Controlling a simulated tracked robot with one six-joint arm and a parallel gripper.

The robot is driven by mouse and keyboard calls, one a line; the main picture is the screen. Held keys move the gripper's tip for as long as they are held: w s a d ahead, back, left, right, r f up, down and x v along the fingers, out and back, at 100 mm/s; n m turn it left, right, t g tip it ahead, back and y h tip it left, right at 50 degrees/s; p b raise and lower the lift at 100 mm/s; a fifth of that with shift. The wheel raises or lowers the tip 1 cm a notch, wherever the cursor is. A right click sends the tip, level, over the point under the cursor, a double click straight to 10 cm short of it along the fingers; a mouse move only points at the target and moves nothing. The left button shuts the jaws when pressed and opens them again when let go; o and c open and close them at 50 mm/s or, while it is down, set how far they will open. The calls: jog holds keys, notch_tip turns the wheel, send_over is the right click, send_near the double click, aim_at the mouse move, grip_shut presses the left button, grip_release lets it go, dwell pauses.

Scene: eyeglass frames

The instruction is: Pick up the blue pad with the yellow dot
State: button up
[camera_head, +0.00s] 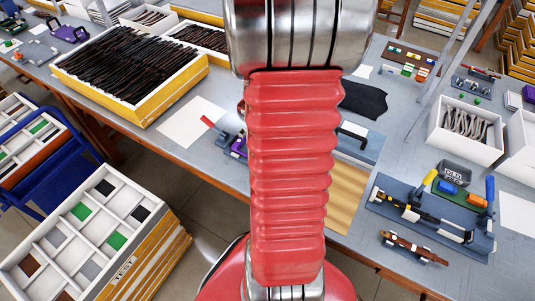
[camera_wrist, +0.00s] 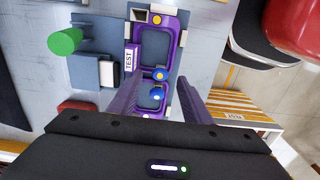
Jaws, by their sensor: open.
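In the wrist view, a purple eyeglass frame (camera_wrist: 170,20) lies in a holder on the grey table. A small blue pad with a yellow dot (camera_wrist: 160,75) sits at the middle of the frame, between its two lens openings. Just below it is another blue round pad with a pale dot (camera_wrist: 157,97). My gripper (camera_wrist: 160,82) is open and empty, with one purple finger on each side of these pads. I cannot tell its height above them. In the head view my red arm hides the gripper and the pads; part of a purple fixture (camera_head: 238,147) shows beside the arm.
In the head view, a crate of dark frames (camera_head: 185,87) stands left, and a blue tool fixture (camera_head: 385,205) lies right.

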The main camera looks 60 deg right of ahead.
jog(key=shift+f, duration=1.55)
jog(key=shift+c, duration=0.6)
grip_shut()
jog(key=shift+r, duration=0.15)
notch_tip(320, 180, up, 10)
jog(key=shift+f, duration=0.25)
jog(key=shift+f, duration=3.9)
jog(key=shift+f, duration=1.2)
